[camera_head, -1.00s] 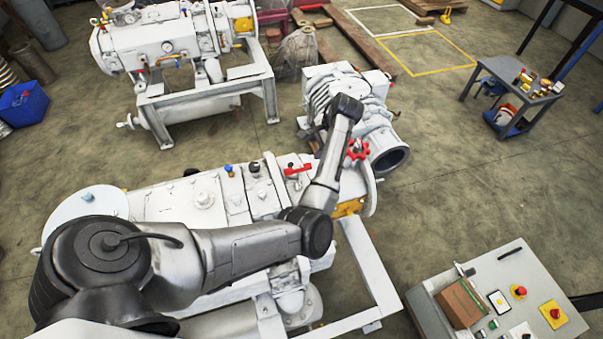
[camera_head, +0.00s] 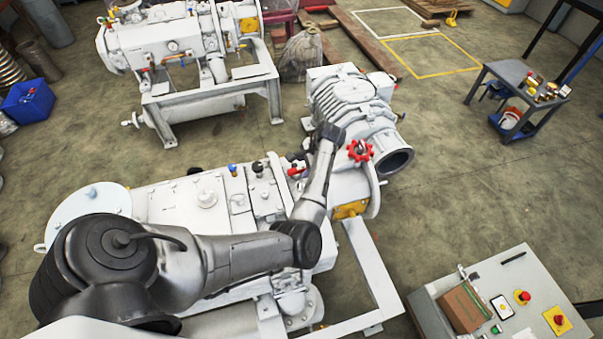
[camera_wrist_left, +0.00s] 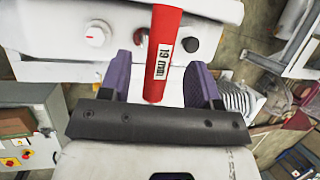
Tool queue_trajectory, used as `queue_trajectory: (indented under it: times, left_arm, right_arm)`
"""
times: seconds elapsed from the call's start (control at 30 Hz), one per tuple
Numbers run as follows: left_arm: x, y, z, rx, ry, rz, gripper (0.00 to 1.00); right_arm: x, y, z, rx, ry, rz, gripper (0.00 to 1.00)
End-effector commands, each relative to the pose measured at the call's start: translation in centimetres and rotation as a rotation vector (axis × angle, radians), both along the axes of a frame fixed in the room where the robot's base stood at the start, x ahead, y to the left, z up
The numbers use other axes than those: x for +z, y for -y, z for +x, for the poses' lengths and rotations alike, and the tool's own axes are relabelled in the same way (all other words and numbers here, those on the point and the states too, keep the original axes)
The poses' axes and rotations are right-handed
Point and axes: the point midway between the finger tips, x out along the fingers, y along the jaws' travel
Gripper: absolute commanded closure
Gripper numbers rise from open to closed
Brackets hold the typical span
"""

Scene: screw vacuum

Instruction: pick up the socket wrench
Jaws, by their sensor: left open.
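The socket wrench shows as a red handle with a white "19 mm" label (camera_wrist_left: 161,62) in the left wrist view. In the head view only a small red part of it (camera_head: 296,170) shows on top of the near white pump (camera_head: 207,197). My left gripper (camera_wrist_left: 160,80) is open, with one purple finger on each side of the handle and a gap at each side. The wrench's head end is not clear in either view. My right gripper is not in view.
Knobs (camera_head: 257,168) stand on the pump top close to the wrench, and a red valve wheel (camera_head: 360,150) is to the right. A control box (camera_head: 483,280) stands at lower right. A small grey table (camera_head: 513,72) is at upper right, with open floor between.

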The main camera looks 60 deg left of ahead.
Motion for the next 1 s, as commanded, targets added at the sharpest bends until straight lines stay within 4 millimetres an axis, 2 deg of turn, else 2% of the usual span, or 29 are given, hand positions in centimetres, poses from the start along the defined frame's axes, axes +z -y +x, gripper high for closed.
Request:
queue_trajectory:
  times: [0.2, 0.57, 1.0]
  left_arm:
    - [-2.3, -0.5, -0.9, 0.000, -0.001, 0.000, 0.43]
    - [-2.7, -0.7, -1.1, 0.001, 0.000, 0.001, 0.44]
    - [-2.7, -0.7, -1.0, -0.001, 0.001, 0.001, 0.86]
  right_arm:
    - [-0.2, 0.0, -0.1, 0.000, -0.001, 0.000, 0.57]
    - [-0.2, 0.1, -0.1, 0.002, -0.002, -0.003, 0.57]
    - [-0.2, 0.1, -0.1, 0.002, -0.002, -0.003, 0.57]
